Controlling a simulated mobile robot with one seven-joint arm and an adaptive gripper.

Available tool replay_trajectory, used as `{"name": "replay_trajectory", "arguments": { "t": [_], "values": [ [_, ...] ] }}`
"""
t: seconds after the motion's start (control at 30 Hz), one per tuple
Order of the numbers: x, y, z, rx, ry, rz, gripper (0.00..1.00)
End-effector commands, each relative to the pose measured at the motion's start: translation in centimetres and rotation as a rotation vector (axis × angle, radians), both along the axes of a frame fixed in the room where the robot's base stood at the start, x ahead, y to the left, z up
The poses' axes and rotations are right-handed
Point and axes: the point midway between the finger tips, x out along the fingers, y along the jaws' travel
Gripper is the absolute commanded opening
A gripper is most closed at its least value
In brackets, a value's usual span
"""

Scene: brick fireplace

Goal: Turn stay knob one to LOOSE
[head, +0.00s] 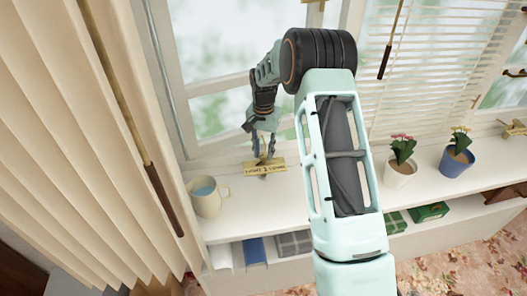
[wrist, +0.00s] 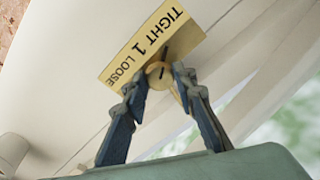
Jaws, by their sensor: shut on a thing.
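Stay knob one (wrist: 158,74) is a small round brass knob on a yellow brass plate (wrist: 125,65) marked TIGHT, 1 and LOOSE. In the wrist view my gripper (wrist: 157,77) has its two dark blue fingertips on either side of the knob, shut on it. A dark mark shows on the knob, but I cannot tell clearly which word it points to. In the head view the plate (head: 277,165) lies on the white window sill, with my gripper (head: 264,153) reaching down over it. The fingers partly hide the knob there.
A mug (head: 208,197) of blue liquid stands left of the plate. Two flower pots, white (head: 400,172) and blue (head: 454,161), stand to the right. Another brass fitting (head: 513,129) is at far right. Pleated curtains (head: 85,130) hang at left, and books fill the shelf below.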

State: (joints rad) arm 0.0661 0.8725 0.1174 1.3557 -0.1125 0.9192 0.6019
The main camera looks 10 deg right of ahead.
Motion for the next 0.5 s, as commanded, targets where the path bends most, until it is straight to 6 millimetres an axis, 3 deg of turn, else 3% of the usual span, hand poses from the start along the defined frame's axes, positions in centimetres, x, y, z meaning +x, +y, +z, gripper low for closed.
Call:
{"name": "replay_trajectory", "arguments": {
  "t": [0.5],
  "values": [
    [0.05,0.02,-0.1,0.0,-0.001,0.113,0.01]
  ]
}}
